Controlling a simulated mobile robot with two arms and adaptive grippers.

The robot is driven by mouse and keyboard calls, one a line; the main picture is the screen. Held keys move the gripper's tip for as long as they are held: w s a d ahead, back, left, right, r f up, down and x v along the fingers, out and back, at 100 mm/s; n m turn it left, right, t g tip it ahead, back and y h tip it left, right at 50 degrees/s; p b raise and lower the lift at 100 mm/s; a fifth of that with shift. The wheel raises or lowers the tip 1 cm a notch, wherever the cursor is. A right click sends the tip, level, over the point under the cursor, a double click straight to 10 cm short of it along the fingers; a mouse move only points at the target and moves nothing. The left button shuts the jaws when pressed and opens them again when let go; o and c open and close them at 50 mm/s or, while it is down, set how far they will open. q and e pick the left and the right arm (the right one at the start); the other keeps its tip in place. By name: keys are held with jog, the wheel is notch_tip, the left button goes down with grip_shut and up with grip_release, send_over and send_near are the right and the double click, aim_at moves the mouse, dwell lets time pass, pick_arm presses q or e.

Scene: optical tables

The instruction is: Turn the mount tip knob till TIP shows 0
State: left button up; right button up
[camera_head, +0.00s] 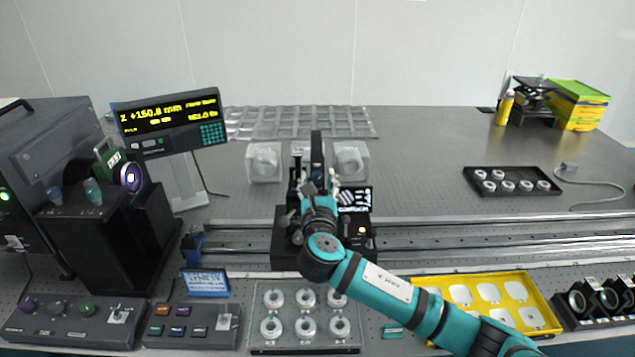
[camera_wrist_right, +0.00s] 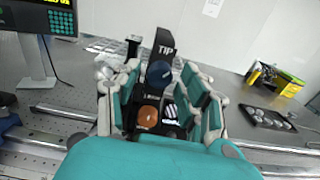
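The mount (camera_head: 317,147) stands on a dark carriage on the rail, mostly hidden behind my right arm in the head view. In the right wrist view a black plate marked TIP (camera_wrist_right: 166,46) stands above a dark blue round knob (camera_wrist_right: 160,73). An orange-brown knob (camera_wrist_right: 148,116) sits lower. My right gripper (camera_head: 322,190) is at the mount; in the wrist view its fingers (camera_wrist_right: 163,83) are spread to either side of the blue knob, with gaps visible. A small screen (camera_head: 355,197) beside the mount is too small to read. My left gripper is out of view.
Clear blocks (camera_head: 264,162) and (camera_head: 351,160) stand on either side behind the mount. A readout (camera_head: 168,117) on a stand shows Z about +150.8 mm. The rail (camera_head: 480,237) runs across the table. A tray of rings (camera_head: 512,184) lies at right; the back right table is mostly clear.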

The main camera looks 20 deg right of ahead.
grip_shut()
jog(key=m, duration=0.4)
jog(key=shift+f, duration=0.1)
jog(key=m+b, duration=0.1)
jog(key=m, duration=0.2)
jog(key=shift+m, duration=0.3)
jog(key=m+b, duration=0.1)
jog(key=m, duration=0.3)
jog(key=shift+m, duration=0.3)
jog(key=shift+m+b, duration=0.65)
jog(key=shift+m, duration=1.55)
